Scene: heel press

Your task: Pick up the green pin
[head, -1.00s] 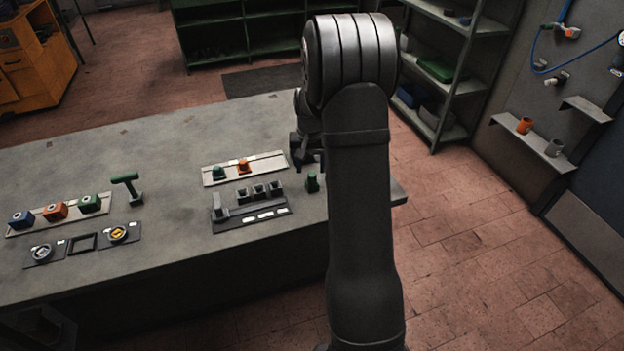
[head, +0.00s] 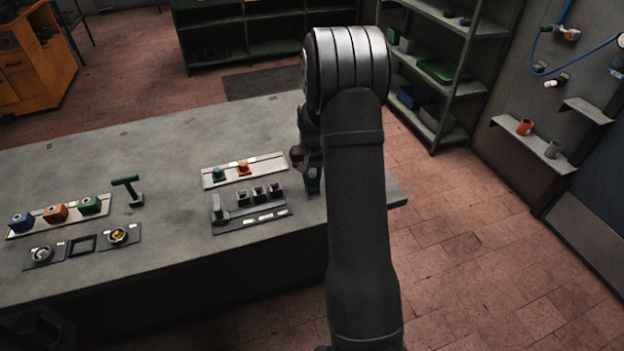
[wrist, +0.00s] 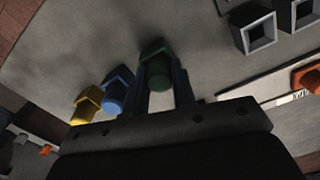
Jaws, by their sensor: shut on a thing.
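The green pin (wrist: 155,58) is between the two fingers of my gripper (wrist: 160,88) in the wrist view, with its six-sided head showing beyond them. My gripper is shut on it. In the head view my gripper (head: 311,184) is low at the right end of the grey bench, right of the dark socket block, and mostly hides the pin. I cannot tell whether the pin still touches the bench. A blue pin (wrist: 117,90) and a yellow pin (wrist: 86,106) are beside it in the wrist view; my arm hides them in the head view.
The dark block with square sockets (head: 258,196) is just left of my gripper. Behind it a pale strip (head: 262,164) carries a green piece (head: 218,174) and an orange piece (head: 244,168). A green T-handle (head: 127,184) stands further left. The bench between is clear.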

